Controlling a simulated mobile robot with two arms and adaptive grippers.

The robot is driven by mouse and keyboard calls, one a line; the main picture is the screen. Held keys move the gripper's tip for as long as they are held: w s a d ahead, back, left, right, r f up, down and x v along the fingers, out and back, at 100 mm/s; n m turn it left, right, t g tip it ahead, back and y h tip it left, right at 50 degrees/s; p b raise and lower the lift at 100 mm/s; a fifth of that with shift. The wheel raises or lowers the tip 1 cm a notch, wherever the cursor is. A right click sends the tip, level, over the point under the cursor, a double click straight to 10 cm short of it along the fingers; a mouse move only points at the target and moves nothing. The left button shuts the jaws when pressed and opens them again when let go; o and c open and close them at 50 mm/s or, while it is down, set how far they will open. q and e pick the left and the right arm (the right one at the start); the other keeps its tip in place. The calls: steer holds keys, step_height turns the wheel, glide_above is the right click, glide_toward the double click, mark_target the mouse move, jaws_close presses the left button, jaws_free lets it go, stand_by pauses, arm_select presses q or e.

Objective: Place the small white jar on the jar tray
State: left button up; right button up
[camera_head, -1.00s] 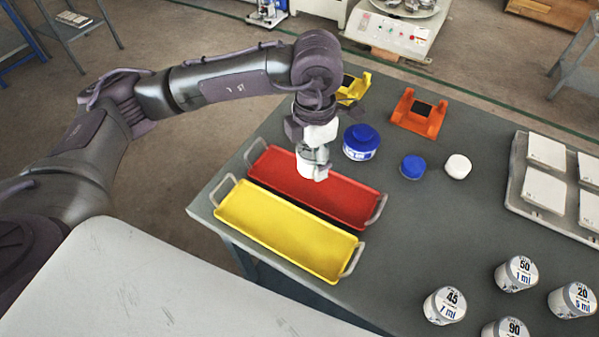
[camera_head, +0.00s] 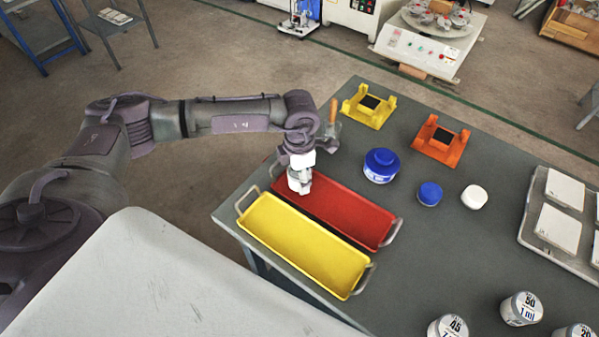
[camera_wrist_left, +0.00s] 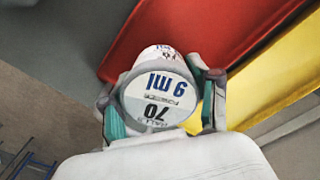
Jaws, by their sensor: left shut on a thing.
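My left gripper (camera_head: 300,181) is shut on a small white jar (camera_wrist_left: 158,97), whose labelled round face reads 70 and 9 ml in the left wrist view. The gripper fingers (camera_wrist_left: 160,108) lie on both sides of it. In the head view the gripper is over the left end of the red tray (camera_head: 345,212); I cannot tell whether the jar touches the tray. The yellow tray (camera_head: 300,245) lies beside the red one, nearer to me. Both have metal end handles and their visible parts are empty. My right gripper is not in view.
A large blue-lidded jar (camera_head: 381,166), a small blue jar (camera_head: 429,194) and a white one (camera_head: 474,197) stand right of the trays. Yellow (camera_head: 369,107) and orange (camera_head: 440,141) holders stand behind. Labelled white jars (camera_head: 521,309) are at lower right. A tile tray (camera_head: 533,212) lies far right.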

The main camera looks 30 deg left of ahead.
arm_select(q)
steer(key=shift+f, duration=0.1)
steer(key=o, duration=0.8)
steer(key=shift+f, duration=0.1)
steer(key=o, duration=0.5)
steer(key=shift+c, duration=0.2)
steer(key=shift+r, duration=0.25)
step_height(320, 180, up, 12)
steer(key=shift+b, duration=1.2)
